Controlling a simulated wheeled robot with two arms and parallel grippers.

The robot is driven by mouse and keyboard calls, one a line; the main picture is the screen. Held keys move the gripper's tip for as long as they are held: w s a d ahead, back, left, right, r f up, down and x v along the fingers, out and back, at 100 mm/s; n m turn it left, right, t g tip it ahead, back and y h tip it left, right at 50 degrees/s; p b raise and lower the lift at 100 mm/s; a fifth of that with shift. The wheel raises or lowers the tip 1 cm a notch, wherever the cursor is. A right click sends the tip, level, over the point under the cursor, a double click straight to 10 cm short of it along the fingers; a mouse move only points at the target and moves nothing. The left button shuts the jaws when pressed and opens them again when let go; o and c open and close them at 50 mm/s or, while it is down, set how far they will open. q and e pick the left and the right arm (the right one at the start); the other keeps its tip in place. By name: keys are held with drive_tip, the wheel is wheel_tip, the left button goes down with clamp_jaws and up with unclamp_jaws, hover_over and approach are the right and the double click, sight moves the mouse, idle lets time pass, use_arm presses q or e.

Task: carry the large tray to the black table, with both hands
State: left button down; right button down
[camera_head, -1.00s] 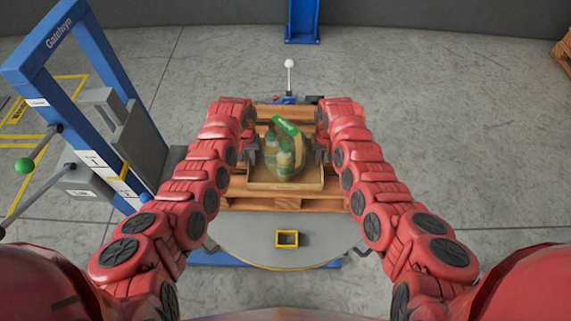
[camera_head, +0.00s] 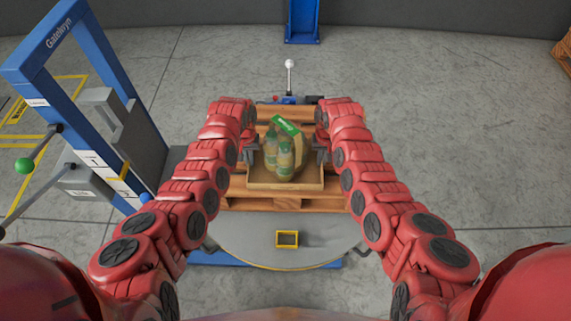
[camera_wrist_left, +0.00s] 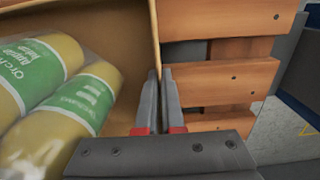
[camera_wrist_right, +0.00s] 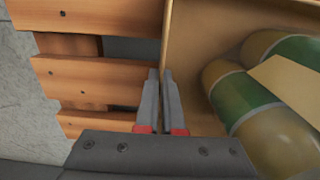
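The large tray (camera_head: 286,186) is a tan, open box holding green-labelled bottles (camera_head: 284,156) in clear wrap. It is at or just above the wooden pallet; I cannot tell whether they touch. My left gripper (camera_head: 254,154) is at its left wall, and in the left wrist view its fingers (camera_wrist_left: 160,100) are closed around the wall's edge. My right gripper (camera_head: 320,154) is at the right wall, and in the right wrist view its fingers (camera_wrist_right: 161,100) are closed around that wall. I cannot identify a black table in these views.
The wooden pallet (camera_head: 290,203) lies under the tray on a round grey platform (camera_head: 245,236) with a small yellow frame (camera_head: 287,239). A blue gate-like frame (camera_head: 100,55) with grey boxes stands at left. A white-knobbed lever (camera_head: 289,64) stands behind. Floor at right is clear.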

use_arm(q)
drive_tip(key=shift+r, duration=0.15)
use_arm(e)
drive_tip(key=shift+r, duration=0.15)
idle(0.5)
